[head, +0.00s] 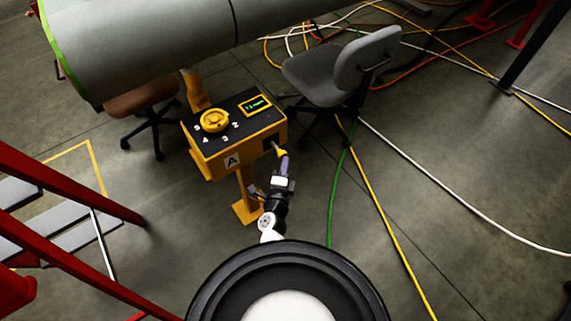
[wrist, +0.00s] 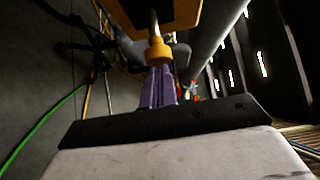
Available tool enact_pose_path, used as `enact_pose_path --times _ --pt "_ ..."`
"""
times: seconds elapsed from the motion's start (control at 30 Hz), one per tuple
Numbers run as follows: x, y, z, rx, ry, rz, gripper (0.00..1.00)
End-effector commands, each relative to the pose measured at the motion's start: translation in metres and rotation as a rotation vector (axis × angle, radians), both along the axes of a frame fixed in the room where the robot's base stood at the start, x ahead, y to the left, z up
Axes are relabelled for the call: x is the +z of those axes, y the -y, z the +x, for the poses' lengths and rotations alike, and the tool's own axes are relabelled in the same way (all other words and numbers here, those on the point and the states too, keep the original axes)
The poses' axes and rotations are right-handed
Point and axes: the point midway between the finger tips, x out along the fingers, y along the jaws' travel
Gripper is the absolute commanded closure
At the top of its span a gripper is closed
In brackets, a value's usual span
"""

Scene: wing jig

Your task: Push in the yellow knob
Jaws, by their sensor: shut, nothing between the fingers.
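The yellow knob (head: 282,152) sits at the end of a metal rod that sticks out of the right side of the yellow control box (head: 213,165). In the wrist view the knob (wrist: 159,50) is just beyond my fingertips, with its rod running up to the box. My gripper (head: 285,160) is shut and empty, its purple fingers (wrist: 158,84) together and pointing at the knob. The fingertips are at or very near the knob's outer face; I cannot tell whether they touch.
The box has a yellow dial (head: 214,120) and a small display (head: 256,105) on top. A grey chair (head: 340,75) stands behind it at the right. Cables, including a green one (head: 338,185), lie on the floor. A large grey wing part (head: 150,45) hangs behind.

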Motion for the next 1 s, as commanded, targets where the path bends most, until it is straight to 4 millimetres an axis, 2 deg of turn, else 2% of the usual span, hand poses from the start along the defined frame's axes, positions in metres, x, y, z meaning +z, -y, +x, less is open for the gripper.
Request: enact_pose_path --times 0.17,0.47,1.0 --pt "0.001 -0.002 0.003 0.000 0.000 0.000 1.00" --pt "0.001 -0.022 0.031 0.000 0.001 0.001 1.00" --pt "0.003 -0.025 0.034 0.010 0.005 0.000 1.00"
